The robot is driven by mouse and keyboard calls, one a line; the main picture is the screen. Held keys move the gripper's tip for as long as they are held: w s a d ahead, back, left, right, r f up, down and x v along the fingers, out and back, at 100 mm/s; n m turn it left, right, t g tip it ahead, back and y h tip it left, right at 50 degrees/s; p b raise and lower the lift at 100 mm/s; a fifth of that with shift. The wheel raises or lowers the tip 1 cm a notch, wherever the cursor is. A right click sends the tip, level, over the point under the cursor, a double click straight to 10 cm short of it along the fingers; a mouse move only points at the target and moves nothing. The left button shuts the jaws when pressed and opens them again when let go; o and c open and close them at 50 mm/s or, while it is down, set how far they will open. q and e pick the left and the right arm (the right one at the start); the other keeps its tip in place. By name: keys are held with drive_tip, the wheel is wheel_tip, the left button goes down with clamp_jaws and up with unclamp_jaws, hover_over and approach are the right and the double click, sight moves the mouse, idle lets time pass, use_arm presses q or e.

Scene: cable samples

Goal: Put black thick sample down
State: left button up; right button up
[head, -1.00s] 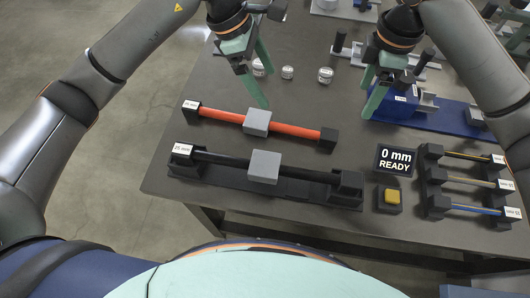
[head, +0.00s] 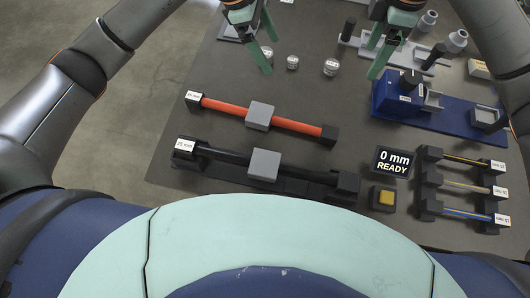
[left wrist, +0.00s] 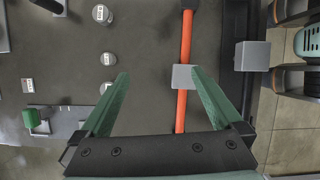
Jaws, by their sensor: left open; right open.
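The black thick sample (head: 219,156) lies in its long black holder (head: 294,186) near the table's front edge, with a grey block (head: 265,164) around its middle and a 25 mm label at its left end. In the left wrist view the black sample (left wrist: 233,60) runs along the right side, with its grey block (left wrist: 252,56) showing. My left gripper (head: 267,57) is open and empty, above the table and behind the red sample (head: 288,124). My right gripper (head: 375,63) is open and empty, over the table behind the blue fixture.
A display (head: 394,161) reads 0 mm READY, with a yellow button (head: 386,197) in front. Several thin samples sit in a rack (head: 430,182) at right. A blue fixture (head: 440,115) stands behind it. Small labelled weights (head: 331,67) stand at the back.

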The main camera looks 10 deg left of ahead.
use_arm(q)
drive_tip(key=w+f, duration=0.1)
drive_tip(key=f, duration=0.3)
drive_tip(key=w+f, duration=0.2)
drive_tip(key=f, duration=0.3)
drive_tip(key=w+f, duration=0.2)
drive_tip(key=f, duration=0.2)
drive_tip(key=shift+w+f, duration=0.2)
drive_tip(key=shift+f+b, duration=0.35)
use_arm(e)
drive_tip(key=shift+f, duration=0.3)
wheel_tip(320, 180, up, 12)
drive_tip(key=shift+r, duration=0.15)
idle(0.8)
